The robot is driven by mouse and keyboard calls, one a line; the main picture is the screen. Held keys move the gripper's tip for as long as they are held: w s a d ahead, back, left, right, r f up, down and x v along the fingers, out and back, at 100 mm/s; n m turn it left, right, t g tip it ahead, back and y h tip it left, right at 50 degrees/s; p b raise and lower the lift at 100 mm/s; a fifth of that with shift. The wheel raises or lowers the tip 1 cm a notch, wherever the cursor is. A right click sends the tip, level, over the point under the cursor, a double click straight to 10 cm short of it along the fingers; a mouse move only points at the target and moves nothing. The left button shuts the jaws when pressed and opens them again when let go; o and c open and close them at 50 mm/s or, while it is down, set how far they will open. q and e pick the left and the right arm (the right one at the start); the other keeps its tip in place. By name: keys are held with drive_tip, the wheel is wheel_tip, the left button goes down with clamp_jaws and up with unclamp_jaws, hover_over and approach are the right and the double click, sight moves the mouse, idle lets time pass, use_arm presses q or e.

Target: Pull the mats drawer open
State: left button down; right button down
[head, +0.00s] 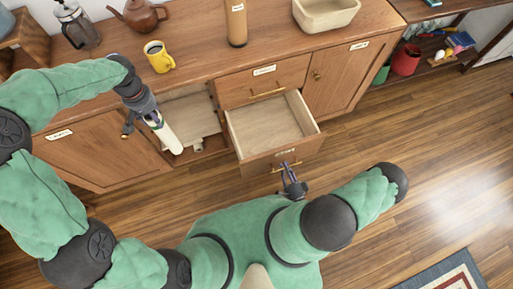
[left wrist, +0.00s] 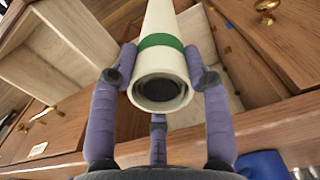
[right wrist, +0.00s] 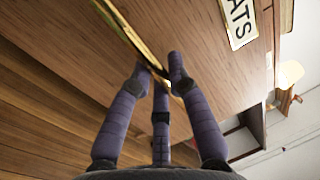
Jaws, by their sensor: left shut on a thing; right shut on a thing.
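The mats drawer (head: 252,168) is pulled well out of the wooden cabinet, and its pale inside looks empty. Its front bears a label ending in "ATS" (right wrist: 238,20) in the right wrist view. My right gripper (head: 287,167) is shut on the brass drawer handle (right wrist: 126,28). My left gripper (head: 150,112) is shut on a white tube (head: 169,137) with a green band (left wrist: 160,42). It holds the tube tilted in front of an open cupboard compartment (head: 190,112), left of the drawer. The tube's dark hollow end faces the left wrist camera.
A closed labelled drawer (head: 262,82) is above the open one. The countertop holds a yellow mug (head: 159,57), a brown teapot (head: 138,14), a French press (head: 76,24), a tan bottle (head: 236,22) and a cream basin (head: 325,12). Wooden floor (head: 400,150) is clear at right.

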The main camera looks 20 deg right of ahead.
drive_tip(key=shift+s, duration=0.45)
drive_tip(key=c, duration=1.1)
unclamp_jaws()
drive_tip(key=shift+c, duration=0.2)
drive_tip(key=s+f, duration=0.2)
drive_tip(key=s, duration=0.9)
drive_tip(key=shift+s+d+f, duration=0.25)
drive_tip(key=shift+s, duration=0.1)
